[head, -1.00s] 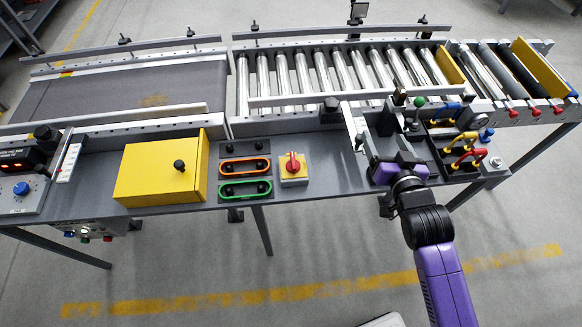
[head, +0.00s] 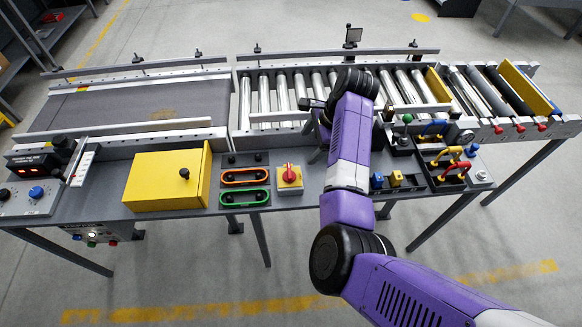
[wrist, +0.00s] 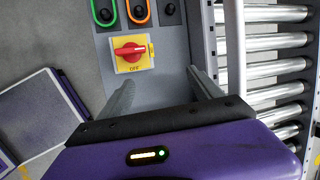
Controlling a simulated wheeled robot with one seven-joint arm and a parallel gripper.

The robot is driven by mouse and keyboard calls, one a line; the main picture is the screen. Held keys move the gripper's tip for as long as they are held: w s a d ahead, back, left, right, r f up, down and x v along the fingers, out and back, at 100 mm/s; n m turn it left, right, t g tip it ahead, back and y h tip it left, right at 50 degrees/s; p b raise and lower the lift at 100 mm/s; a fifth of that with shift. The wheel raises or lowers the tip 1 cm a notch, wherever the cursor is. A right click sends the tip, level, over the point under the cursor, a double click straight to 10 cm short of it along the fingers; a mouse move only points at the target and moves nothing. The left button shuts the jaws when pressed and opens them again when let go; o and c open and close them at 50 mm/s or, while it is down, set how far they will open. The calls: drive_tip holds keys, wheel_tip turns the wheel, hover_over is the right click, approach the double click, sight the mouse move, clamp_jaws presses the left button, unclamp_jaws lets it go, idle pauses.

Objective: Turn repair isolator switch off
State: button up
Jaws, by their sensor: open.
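The isolator switch (head: 289,176) is a red rotary knob on a yellow plate and grey box, on the bench right of the two oval handles. In the wrist view the red knob (wrist: 130,49) lies sideways across its plate, with an "OFF" label below it. In the head view it stands roughly upright. My gripper (wrist: 162,78) is open and empty, its two fingers apart, with the switch beyond and left of the fingertips. In the head view my gripper (head: 310,116) is right of and behind the switch, near the conveyor's front rail, partly hidden by my arm.
A yellow box (head: 160,178) with a black knob stands left of the orange handle (head: 245,176) and green handle (head: 245,196). Roller conveyor (head: 290,90) runs behind. Blue and yellow blocks (head: 395,179) and a tray of coloured handles (head: 445,172) lie to the right.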

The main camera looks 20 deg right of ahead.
sight(290, 170)
drive_tip(key=shift+m+g+y, duration=0.7)
drive_tip(key=shift+g+y, duration=0.1)
drive_tip(key=shift+g, duration=0.1)
drive_tip(key=shift+s+a+f, duration=0.25)
drive_tip(key=shift+a+f, duration=0.85)
drive_tip(key=shift+f, duration=0.05)
drive_tip(key=shift+s+a+f, duration=0.25)
drive_tip(key=shift+a+f, duration=0.85)
drive_tip(key=shift+s+a+f, duration=0.25)
drive_tip(key=shift+a+f, duration=0.85)
drive_tip(key=shift+f, duration=0.05)
drive_tip(key=c, duration=1.4)
